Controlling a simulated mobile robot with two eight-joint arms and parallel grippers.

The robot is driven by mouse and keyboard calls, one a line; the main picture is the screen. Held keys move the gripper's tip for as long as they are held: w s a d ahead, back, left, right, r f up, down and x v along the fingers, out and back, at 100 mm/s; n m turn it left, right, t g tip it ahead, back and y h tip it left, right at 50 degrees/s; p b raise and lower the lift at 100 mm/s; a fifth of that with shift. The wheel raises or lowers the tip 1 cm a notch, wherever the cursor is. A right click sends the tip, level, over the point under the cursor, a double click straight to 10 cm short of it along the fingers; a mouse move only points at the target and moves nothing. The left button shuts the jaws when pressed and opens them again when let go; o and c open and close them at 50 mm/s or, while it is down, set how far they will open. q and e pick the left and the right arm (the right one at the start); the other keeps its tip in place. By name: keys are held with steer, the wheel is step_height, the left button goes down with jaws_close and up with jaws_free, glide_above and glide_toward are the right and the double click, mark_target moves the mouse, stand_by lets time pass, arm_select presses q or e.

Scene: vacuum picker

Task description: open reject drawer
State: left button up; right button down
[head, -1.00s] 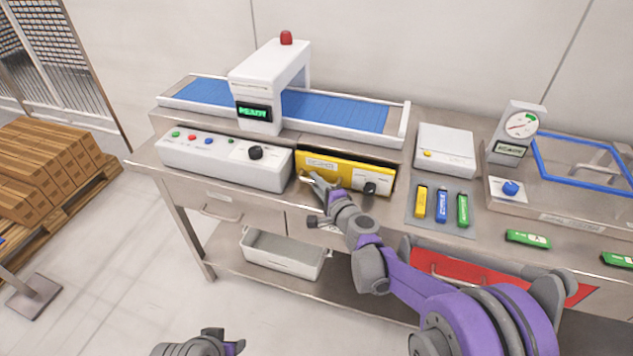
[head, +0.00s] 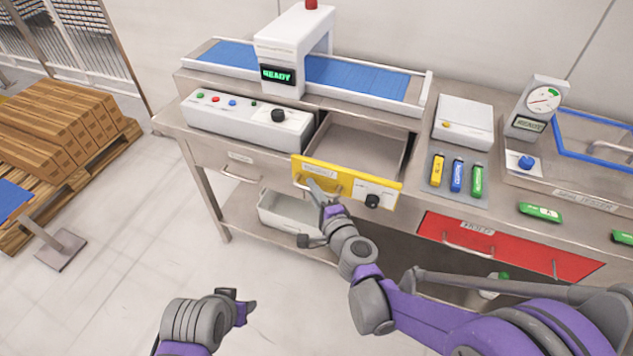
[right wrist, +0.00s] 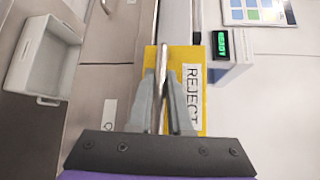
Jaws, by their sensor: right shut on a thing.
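The reject drawer (head: 350,185) has a yellow front with a label and a black knob, and stands pulled out of the bench with its empty grey inside showing. My right gripper (head: 312,186) is at the left part of the yellow front. In the right wrist view its two fingers (right wrist: 163,103) are shut on the drawer's metal handle (right wrist: 162,60), beside the REJECT label (right wrist: 191,95). My left gripper (head: 238,304) is low over the floor, away from the bench; whether its jaws are open is unclear.
A white control box (head: 246,122) sits left of the drawer, below the blue conveyor (head: 360,78) and its READY arch. Yellow, blue and green sticks (head: 456,175) lie on a mat at the right. A red drawer front (head: 510,247) is lower right. A grey bin (head: 282,212) is below.

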steer(key=c, duration=1.1)
jaws_free()
steer(key=v, duration=1)
steer(key=shift+s+d, duration=0.2)
steer(key=shift+s, duration=0.2)
steer(key=s+d+n+g+h+p, duration=0.1)
steer(key=s+d+n+g+h, duration=0.1)
steer(key=s+d+n+g, duration=0.1)
steer(key=s+d+n+g+h+p, duration=0.2)
steer(key=s+d+n+g+h, duration=0.1)
steer(key=s+d+n, duration=0.3)
steer(key=s+d+n+g+h+p, duration=0.2)
steer(key=s+d+n+g, duration=0.1)
steer(key=s+d+n, duration=0.2)
steer(key=shift+s+d+f+h, duration=0.1)
steer(key=shift+s+d+h, duration=0.05)
steer(key=shift+s+d, duration=0.45)
steer(key=shift+s+d+f+h, duration=0.15)
steer(key=shift+s+d, duration=0.3)
steer(key=shift+d, duration=0.4)
